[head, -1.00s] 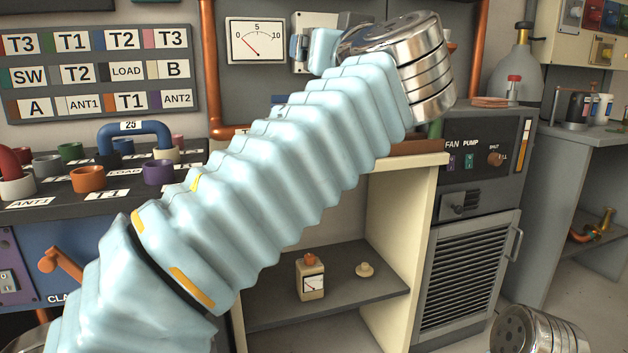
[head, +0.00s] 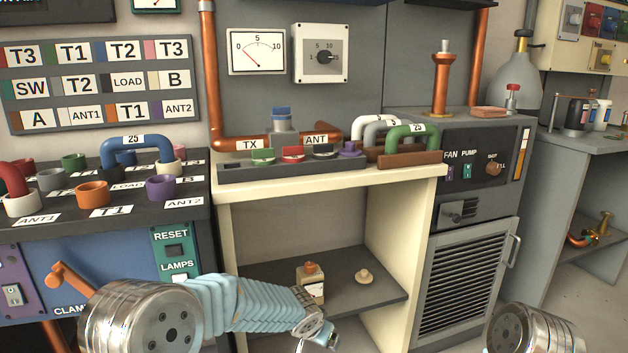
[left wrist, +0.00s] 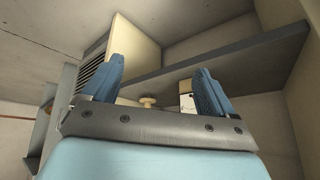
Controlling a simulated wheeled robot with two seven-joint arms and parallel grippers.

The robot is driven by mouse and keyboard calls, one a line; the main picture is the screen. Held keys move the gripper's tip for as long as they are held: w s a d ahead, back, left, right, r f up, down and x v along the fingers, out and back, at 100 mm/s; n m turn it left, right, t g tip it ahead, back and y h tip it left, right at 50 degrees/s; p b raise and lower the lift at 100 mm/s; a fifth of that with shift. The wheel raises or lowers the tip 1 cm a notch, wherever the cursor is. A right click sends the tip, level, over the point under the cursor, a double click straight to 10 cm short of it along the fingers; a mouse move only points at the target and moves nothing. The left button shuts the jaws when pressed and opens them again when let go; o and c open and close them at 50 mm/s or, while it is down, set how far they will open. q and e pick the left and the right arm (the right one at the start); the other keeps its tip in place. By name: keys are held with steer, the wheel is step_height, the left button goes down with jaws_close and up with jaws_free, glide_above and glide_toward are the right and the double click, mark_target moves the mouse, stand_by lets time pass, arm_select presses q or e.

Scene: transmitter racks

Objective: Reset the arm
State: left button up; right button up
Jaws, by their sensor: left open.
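My left arm comes in low at the left of the head view, its pale blue ribbed sleeve (head: 240,303) reaching right in front of the lower shelf. The left gripper (head: 320,337) is at the bottom edge of the head view, partly cut off. In the left wrist view the left gripper (left wrist: 157,88) has its two blue fingers wide apart, with nothing held between them. Beyond the fingers are a cream knob (left wrist: 148,102) and the edge of a small meter box (left wrist: 187,101). My right gripper is out of view; only a silver joint of my right arm shows at the lower right.
The cream bench (head: 440,185) carries a patch block with pipes. Its lower shelf (head: 270,268) holds the meter box (head: 311,285) and knob (head: 364,276). A patch panel with RESET button (head: 174,251) stands left; the FAN/PUMP cabinet (head: 468,255) stands right.

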arm_select(q)
steer(key=s+a+f+n+g+h+p, duration=0.15)
steer(key=s+a+f, duration=0.25)
steer(key=s+f, duration=0.4)
steer(key=s+a+f+n+g, duration=0.2)
steer(key=s+a+f, duration=0.2)
steer(key=s+f, duration=0.35)
steer(key=s+a+f+n, duration=0.2)
steer(key=s, duration=0.5)
steer(key=s+a+f+n+g+p, duration=0.1)
steer(key=s+a+f+n, duration=0.1)
steer(key=s, duration=0.5)
steer(key=shift+a+f, duration=0.3)
steer(key=shift+g+h, duration=0.25)
steer(key=shift+c, duration=0.5)
